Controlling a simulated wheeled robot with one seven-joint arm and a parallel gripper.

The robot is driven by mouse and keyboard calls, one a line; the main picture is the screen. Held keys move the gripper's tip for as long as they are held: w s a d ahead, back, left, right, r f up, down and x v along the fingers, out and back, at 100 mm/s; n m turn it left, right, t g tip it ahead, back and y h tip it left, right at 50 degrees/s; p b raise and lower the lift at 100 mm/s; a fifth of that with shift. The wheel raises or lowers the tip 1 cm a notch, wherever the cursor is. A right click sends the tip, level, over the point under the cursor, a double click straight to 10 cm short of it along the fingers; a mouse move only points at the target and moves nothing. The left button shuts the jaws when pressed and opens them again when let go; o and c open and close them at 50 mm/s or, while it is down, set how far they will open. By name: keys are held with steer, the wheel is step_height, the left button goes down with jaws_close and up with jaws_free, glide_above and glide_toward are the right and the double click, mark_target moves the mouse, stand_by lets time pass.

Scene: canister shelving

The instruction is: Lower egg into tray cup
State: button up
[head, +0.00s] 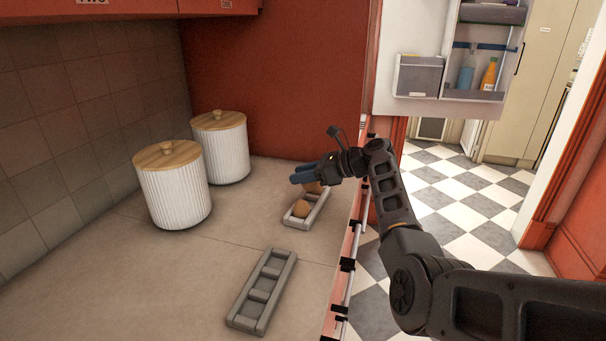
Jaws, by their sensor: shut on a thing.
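My gripper (303,178) has blue fingers and is at the far right part of the counter, over the far end of a light grey tray (290,222). It is shut on a brown egg (315,188), which shows just below the fingers and is partly hidden by them. I cannot tell whether this egg touches the tray. A second brown egg (301,209) sits in the near part of the light tray. A darker grey tray (262,291) with several cups lies nearer on the counter and looks empty.
Two white ribbed canisters with wooden lids, one nearer (174,188) and one farther (221,150), stand left near the tiled wall. The counter (110,275) is clear between them and the trays. Its edge drops to a checkered floor (455,190) at right.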

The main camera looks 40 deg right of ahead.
steer(key=shift+f+b, duration=1.2)
steer(key=shift+f, duration=1.25)
stand_by(1.3)
steer(key=o, duration=1.1)
steer(key=v, duration=0.8)
steer(key=shift+w, duration=0.1)
